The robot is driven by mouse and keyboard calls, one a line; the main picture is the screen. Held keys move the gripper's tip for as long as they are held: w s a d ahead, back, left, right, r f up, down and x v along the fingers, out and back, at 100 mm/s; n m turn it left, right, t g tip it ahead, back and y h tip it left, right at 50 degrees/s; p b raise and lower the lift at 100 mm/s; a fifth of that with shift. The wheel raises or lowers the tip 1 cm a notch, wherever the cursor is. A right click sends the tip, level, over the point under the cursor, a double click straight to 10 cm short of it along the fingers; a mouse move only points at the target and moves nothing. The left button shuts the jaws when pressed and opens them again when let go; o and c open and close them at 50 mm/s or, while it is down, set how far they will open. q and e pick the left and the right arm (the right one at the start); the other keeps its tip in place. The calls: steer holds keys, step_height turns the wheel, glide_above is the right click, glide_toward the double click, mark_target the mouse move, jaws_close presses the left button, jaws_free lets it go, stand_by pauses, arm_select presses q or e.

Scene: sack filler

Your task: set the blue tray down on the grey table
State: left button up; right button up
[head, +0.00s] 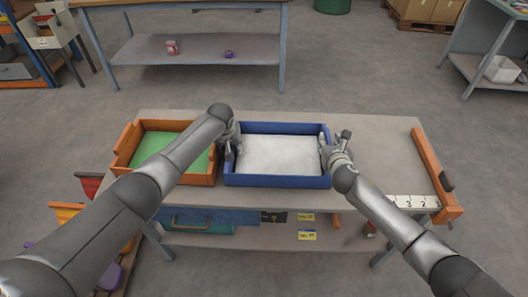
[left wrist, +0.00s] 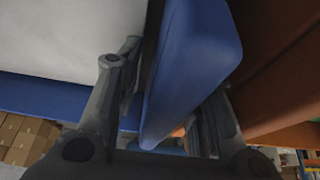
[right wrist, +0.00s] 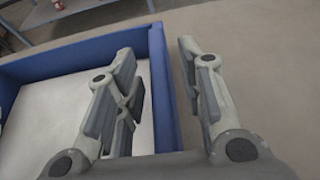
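The blue tray (head: 277,182) has a pale grey-white inside. It appears to rest flat on the grey table (head: 380,150), with no gap visible under it. My left gripper (head: 233,150) is at the tray's left wall; in the left wrist view its fingers stand apart on either side of the blue wall (left wrist: 190,70). My right gripper (head: 333,145) is at the right wall; in the right wrist view its open fingers (right wrist: 160,85) straddle the wall, with a gap showing at the outer finger.
An orange tray with a green inside (head: 125,158) stands close to the left of the blue tray. An orange bar (head: 436,175) and a white numbered strip (head: 413,201) are at the table's right end. The table between the blue tray and the bar is clear.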

arm_select(q)
steer(key=shift+r, duration=0.1)
steer(key=shift+v, duration=3.85)
arm_select(e)
steer(key=shift+v, duration=6)
arm_select(q)
steer(key=shift+o, duration=0.4)
arm_select(e)
steer(key=shift+r, duration=0.1)
